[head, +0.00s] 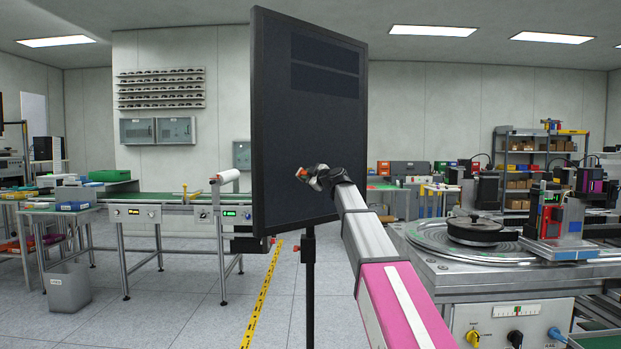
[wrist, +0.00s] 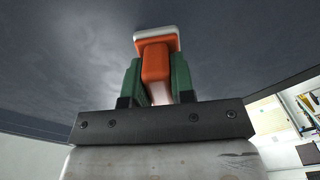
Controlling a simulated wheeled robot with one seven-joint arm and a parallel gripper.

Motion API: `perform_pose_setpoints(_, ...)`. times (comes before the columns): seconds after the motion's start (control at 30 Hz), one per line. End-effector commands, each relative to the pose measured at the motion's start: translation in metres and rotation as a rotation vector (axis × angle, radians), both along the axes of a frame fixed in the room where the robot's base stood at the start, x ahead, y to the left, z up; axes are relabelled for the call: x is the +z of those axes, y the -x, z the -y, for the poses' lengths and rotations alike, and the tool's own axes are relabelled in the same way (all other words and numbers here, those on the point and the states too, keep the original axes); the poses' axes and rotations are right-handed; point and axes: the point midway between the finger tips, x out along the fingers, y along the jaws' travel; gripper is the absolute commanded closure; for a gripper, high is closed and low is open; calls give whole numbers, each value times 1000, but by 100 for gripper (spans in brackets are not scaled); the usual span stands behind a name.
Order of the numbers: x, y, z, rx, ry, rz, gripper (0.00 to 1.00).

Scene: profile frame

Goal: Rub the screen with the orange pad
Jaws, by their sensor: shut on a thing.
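The screen (head: 290,140) is a tall dark panel on a black stand in the middle of the head view. Two darker bands cross its upper right part. My gripper (head: 310,176) is in front of its lower right part. In the wrist view my gripper (wrist: 158,85) has green fingers shut on the orange pad (wrist: 156,62). The pad has a white edge at its far end, which points at the dark screen surface (wrist: 70,60). I cannot tell whether the pad touches the screen. In the head view only a small orange bit of the pad (head: 302,173) shows.
A metal machine with a round plate (head: 460,240) stands at the right, near my arm. A conveyor bench (head: 165,200) stands behind at the left, with a grey bin (head: 69,288) on the floor. A yellow floor strip (head: 262,300) runs left of the stand. The floor at front left is clear.

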Motion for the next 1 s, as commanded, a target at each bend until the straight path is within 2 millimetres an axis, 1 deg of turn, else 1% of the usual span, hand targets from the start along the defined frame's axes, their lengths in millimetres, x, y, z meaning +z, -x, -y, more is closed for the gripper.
perform_pose_setpoints(0.3,0,14,-21,1,0,1,96)
perform_pose_setpoints(0.57,0,18,-28,1,0,0,96)
perform_pose_setpoints(1.0,0,38,-51,1,0,0,96)
